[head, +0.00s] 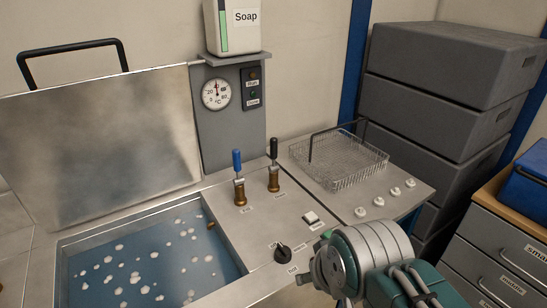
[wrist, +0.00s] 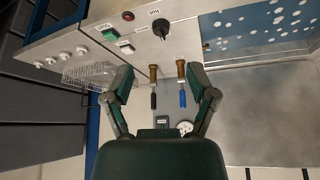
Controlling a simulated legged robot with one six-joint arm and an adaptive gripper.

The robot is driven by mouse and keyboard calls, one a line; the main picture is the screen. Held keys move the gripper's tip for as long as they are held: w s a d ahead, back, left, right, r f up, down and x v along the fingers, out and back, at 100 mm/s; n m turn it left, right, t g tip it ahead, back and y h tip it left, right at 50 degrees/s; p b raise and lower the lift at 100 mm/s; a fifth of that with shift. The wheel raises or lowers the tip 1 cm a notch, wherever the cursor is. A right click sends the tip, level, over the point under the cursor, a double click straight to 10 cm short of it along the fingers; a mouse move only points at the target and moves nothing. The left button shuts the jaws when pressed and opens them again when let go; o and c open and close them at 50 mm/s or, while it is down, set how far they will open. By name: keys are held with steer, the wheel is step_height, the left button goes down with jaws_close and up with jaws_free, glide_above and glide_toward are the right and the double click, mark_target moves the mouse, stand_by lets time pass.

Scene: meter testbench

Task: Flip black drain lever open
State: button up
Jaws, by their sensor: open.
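The black drain lever (head: 274,149) stands upright on a brass valve on the metal deck, right of a blue-handled lever (head: 237,161). In the wrist view the black lever (wrist: 153,99) and the blue lever (wrist: 183,97) both appear between my finger outlines. My gripper (wrist: 160,78) is open and empty, its two fingers spread wide. In the head view my wrist (head: 345,262) is at the lower right, nearer the camera than the levers; the fingertips cannot be made out there. I see no contact with either lever.
A black knob (head: 283,251) and a white switch (head: 311,218) sit on the deck in front of the levers. A wire basket (head: 340,160) stands to the right. The open basin (head: 140,262) holds blue water with foam. Grey crates (head: 450,90) are stacked behind.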

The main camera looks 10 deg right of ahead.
steer(key=w, duration=0.3)
steer(key=shift+a+r+n+t, duration=0.15)
steer(key=shift+r+n+t, duration=0.15)
steer(key=shift+n, duration=0.1)
jaws_close()
steer(key=w+a+r+n+t, duration=0.15)
steer(key=w+n+t, duration=0.5)
steer(key=w, duration=1.65)
steer(key=w+f+n+t+h, duration=0.1)
steer(key=w+f+n+t, duration=0.1)
steer(key=w, duration=0.6)
steer(key=w+f+n+t, duration=0.3)
steer(key=w+f+n, duration=0.2)
steer(key=w+n, duration=0.2)
steer(key=shift+w+d+f+h, duration=0.15)
steer(key=shift+w+f+h, duration=0.1)
steer(key=shift+w+h, duration=0.25)
